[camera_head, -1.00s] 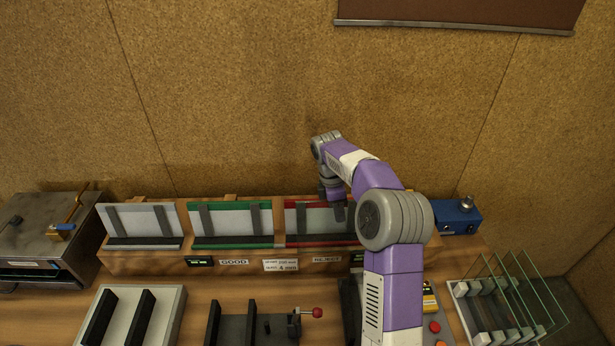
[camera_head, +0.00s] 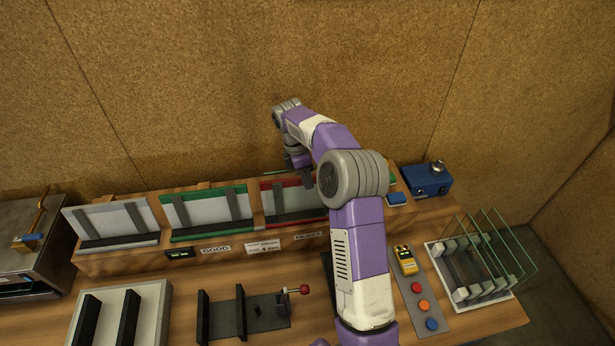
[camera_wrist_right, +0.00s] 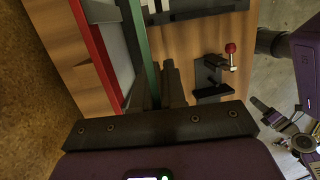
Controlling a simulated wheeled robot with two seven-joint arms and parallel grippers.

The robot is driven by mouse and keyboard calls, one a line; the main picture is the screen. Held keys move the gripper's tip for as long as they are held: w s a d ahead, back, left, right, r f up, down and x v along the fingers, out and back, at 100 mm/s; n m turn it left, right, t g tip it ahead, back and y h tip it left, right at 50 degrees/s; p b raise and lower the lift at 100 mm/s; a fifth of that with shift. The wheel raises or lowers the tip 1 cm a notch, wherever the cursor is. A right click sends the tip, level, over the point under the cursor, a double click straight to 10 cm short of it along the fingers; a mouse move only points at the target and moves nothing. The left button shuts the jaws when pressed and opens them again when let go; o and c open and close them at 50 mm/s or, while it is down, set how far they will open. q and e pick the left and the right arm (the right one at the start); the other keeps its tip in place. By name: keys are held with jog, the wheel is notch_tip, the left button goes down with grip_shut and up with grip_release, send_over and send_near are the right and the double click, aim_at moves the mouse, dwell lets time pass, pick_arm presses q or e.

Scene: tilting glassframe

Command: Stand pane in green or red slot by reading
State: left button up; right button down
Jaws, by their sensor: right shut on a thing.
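My right gripper (camera_head: 300,172) is in front of the red slot (camera_head: 268,205), partly hidden by my own wrist. In the right wrist view, its dark fingers (camera_wrist_right: 160,92) are shut on a thin glass pane (camera_wrist_right: 143,45), seen nearly edge-on as a green strip. The pane is beside the red frame (camera_wrist_right: 88,38); I cannot tell if it is seated. The green slot (camera_head: 207,192) stands left of the red one, above a GOOD label and a small dark display (camera_head: 178,253). The red one has a REJECT label. My left gripper does not show.
A rack (camera_head: 465,296) with several upright panes (camera_head: 495,245) stands at the right. A yellow meter (camera_head: 405,259) and coloured buttons (camera_head: 422,305) are beside my arm. A plain slot (camera_head: 110,218) is at the left. A fixture with a red knob (camera_head: 304,290) lies in front.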

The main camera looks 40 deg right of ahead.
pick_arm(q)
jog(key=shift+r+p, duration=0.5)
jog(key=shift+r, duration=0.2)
pick_arm(e)
jog(key=w+d+f, duration=0.3)
jog(key=w+f, duration=0.2)
jog(key=shift+f, duration=0.2)
jog(key=shift+w+a+f, duration=0.1)
jog(key=shift+f, duration=0.15)
dwell(0.6)
jog(key=c, duration=1.4)
grip_release()
jog(key=shift+c, duration=0.2)
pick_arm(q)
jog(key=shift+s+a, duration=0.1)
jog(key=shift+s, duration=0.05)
pick_arm(e)
jog(key=o, duration=0.3)
jog(key=shift+r, duration=0.15)
jog(key=shift+o, duration=0.2)
